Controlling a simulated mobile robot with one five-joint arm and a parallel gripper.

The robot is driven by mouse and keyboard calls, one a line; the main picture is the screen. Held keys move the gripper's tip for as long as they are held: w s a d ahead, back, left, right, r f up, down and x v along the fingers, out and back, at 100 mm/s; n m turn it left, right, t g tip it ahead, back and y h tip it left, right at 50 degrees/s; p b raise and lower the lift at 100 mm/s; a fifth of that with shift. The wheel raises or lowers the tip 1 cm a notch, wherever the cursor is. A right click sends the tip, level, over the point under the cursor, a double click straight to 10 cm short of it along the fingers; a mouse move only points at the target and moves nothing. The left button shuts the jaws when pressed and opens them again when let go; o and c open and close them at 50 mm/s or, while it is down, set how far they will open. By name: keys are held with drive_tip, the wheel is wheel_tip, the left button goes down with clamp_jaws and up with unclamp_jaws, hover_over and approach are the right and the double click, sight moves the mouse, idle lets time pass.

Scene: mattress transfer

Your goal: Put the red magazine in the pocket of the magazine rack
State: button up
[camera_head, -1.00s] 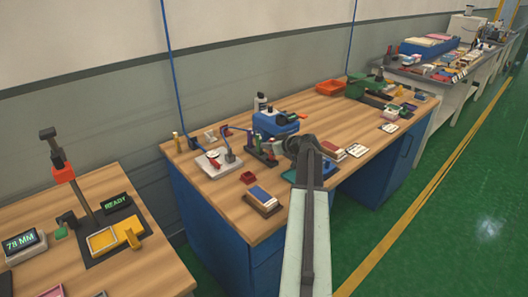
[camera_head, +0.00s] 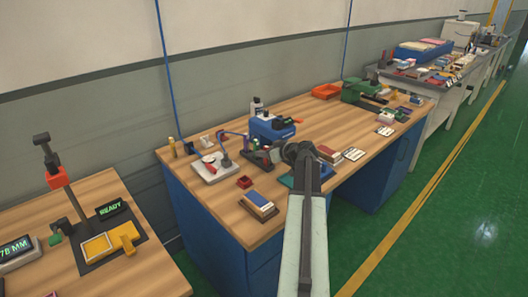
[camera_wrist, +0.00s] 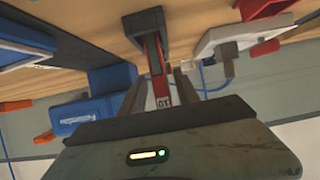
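The red magazine (camera_wrist: 157,62) shows in the wrist view as a narrow red bar with a pale "GT" label at its lower end. Its upper end meets a dark grey frame with a recess (camera_wrist: 143,25), which looks like the magazine rack; how deep it sits there I cannot tell. My gripper (camera_wrist: 160,85) has one finger on each side of the magazine, with a gap visible on the right. The fingers look open around it. In the head view my arm hides the gripper, and I cannot make out the magazine clearly.
A blue machine (camera_head: 272,127) stands close by on the wooden bench, also in the wrist view (camera_wrist: 85,113). A white plate with a device (camera_head: 213,167), a small red tray (camera_head: 244,182) and a stacked block (camera_head: 259,205) are near. An orange bin (camera_head: 326,91) is farther back.

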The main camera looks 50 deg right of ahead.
drive_tip(key=p+v, duration=0.4)
drive_tip(key=v, duration=0.6)
drive_tip(key=shift+s+r, duration=0.15)
drive_tip(key=shift+s, duration=0.15)
